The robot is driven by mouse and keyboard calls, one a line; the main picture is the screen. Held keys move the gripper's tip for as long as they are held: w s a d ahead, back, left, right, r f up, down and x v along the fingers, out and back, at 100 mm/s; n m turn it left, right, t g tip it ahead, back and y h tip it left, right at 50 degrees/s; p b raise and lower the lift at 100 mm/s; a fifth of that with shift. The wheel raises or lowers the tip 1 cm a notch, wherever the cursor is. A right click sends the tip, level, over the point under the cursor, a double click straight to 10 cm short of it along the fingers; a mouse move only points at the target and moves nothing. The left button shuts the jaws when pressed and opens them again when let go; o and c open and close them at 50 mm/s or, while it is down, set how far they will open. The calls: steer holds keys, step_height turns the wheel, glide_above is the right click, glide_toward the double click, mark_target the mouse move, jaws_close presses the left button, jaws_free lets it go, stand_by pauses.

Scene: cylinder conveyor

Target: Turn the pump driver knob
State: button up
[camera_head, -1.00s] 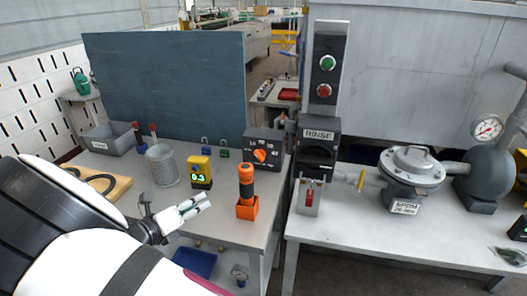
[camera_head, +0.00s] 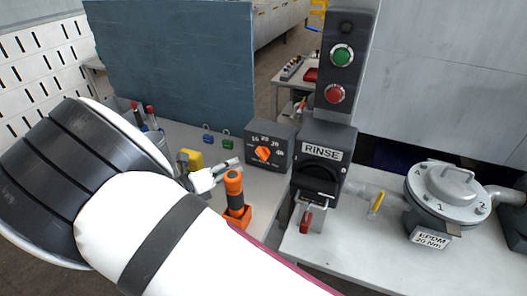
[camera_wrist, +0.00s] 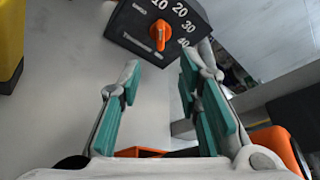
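The pump driver is a dark box (camera_head: 285,140) with a numbered dial and an orange knob (camera_head: 264,153), at the back right of the left table. The wrist view shows the knob (camera_wrist: 160,35) at the top centre, in front of the fingers. The knob lies aslant on the dial, near the numbers 10 to 40. My gripper (camera_head: 228,170) is left of the box and a little lower in the picture. In the wrist view my gripper (camera_wrist: 158,82) has its two green-padded fingers apart, with nothing between them. The fingers are apart from the knob.
An orange flashlight (camera_head: 234,188) stands in an orange holder (camera_head: 238,218) close by my gripper. A yellow device (camera_head: 192,158) is partly hidden behind my arm. The RINSE switch box (camera_head: 318,175) stands right of the pump driver. Two small padlocks (camera_head: 228,144) sit left of it.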

mark_target(259, 156)
steer(key=p+x, duration=0.1)
steer(key=x, duration=1.3)
jaws_close()
